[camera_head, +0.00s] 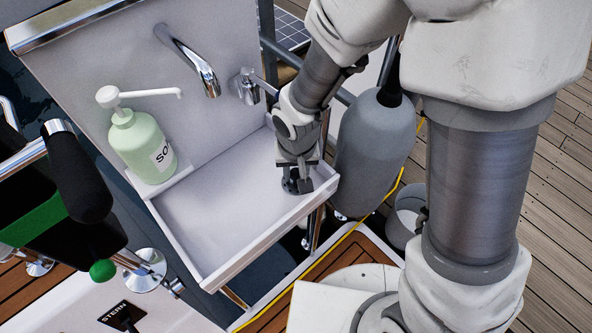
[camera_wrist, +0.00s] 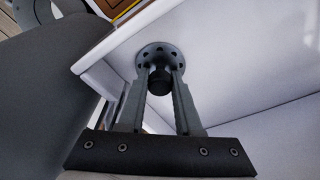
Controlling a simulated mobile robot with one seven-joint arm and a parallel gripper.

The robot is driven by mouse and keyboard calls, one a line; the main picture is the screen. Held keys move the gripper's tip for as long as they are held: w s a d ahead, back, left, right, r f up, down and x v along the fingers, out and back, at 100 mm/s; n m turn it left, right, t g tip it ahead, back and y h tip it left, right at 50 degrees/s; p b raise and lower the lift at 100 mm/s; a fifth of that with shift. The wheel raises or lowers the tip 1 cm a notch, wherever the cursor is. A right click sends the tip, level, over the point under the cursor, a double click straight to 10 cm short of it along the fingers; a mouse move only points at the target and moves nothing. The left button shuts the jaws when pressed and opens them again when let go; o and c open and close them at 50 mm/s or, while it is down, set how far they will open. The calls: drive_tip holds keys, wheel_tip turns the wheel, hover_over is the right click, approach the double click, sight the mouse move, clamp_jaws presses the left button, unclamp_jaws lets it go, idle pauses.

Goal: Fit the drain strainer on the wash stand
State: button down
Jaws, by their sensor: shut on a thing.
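My gripper (camera_head: 298,184) points down into the right corner of the white wash stand basin (camera_head: 225,210). In the wrist view my gripper (camera_wrist: 159,75) has its two fingers on either side of the black knob of the drain strainer (camera_wrist: 152,50). The strainer is a dark grey round disc with small holes around its rim. In the head view the strainer (camera_head: 288,185) shows partly behind the fingers, close to the basin floor. I cannot tell whether it touches the floor. The drain opening is not visible.
A green soap bottle (camera_head: 142,145) stands on the ledge at the basin's left. A faucet (camera_head: 190,62) and a tap handle (camera_head: 248,86) are on the back panel. A grey fender (camera_head: 372,150) hangs close to the basin's right wall. The basin's left and middle are clear.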

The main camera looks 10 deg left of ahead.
drive_tip(key=shift+c, duration=1)
unclamp_jaws()
drive_tip(key=shift+f, duration=0.1)
